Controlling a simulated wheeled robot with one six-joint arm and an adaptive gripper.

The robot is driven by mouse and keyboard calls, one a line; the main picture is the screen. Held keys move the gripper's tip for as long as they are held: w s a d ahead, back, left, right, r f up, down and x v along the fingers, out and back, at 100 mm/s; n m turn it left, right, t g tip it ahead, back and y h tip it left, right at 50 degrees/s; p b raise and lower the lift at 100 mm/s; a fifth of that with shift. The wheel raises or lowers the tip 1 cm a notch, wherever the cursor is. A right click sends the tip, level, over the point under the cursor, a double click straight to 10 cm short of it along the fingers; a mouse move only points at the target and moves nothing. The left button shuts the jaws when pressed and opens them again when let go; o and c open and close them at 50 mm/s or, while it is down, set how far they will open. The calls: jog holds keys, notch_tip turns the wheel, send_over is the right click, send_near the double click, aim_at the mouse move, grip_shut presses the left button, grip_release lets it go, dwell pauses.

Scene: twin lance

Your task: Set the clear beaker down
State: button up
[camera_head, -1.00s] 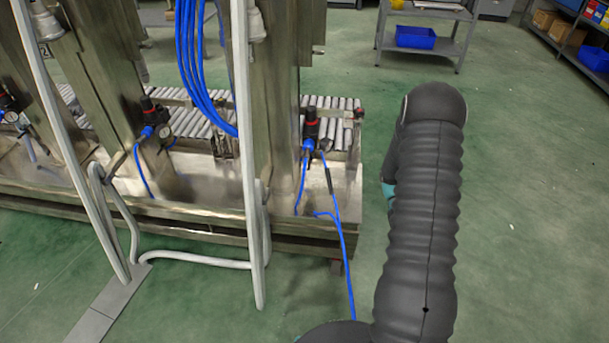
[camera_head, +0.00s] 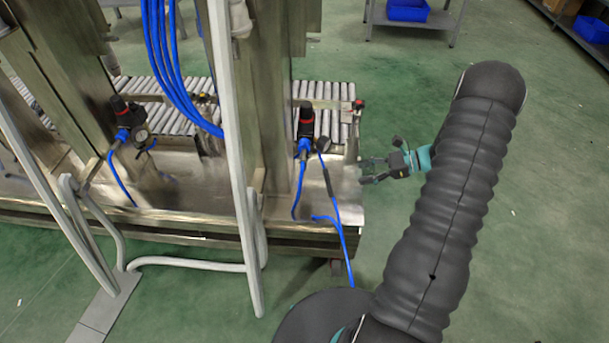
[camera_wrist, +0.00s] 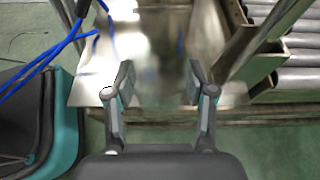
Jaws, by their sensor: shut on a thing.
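My gripper (camera_head: 374,171) is beside the right end of the steel conveyor bench (camera_head: 190,185) in the head view, reaching left towards its metal top. In the wrist view, my gripper (camera_wrist: 158,82) has its two fingers a beaker's width apart, with the clear beaker (camera_wrist: 158,68) between them. The beaker is so see-through that its outline is hard to make out against the shiny steel behind it. I cannot tell how far its base is from the bench top.
A roller conveyor (camera_head: 180,105) runs along the back of the bench. A pressure regulator (camera_head: 306,130) with blue hoses stands near the bench's right end. Steel posts and a pale pipe frame (camera_head: 236,180) rise at the left.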

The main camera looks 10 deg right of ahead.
jog(key=shift+w+a+r, duration=0.1)
jog(key=shift+w+a, duration=0.15)
jog(key=shift+w, duration=0.1)
jog(key=p, duration=0.1)
send_over(306, 181)
jog(key=shift+d, duration=0.15)
jog(key=shift+a+f, duration=0.2)
jog(key=shift+f, duration=1.55)
jog(key=shift+f, duration=0.2)
jog(key=o, duration=1)
jog(key=shift+r, duration=0.15)
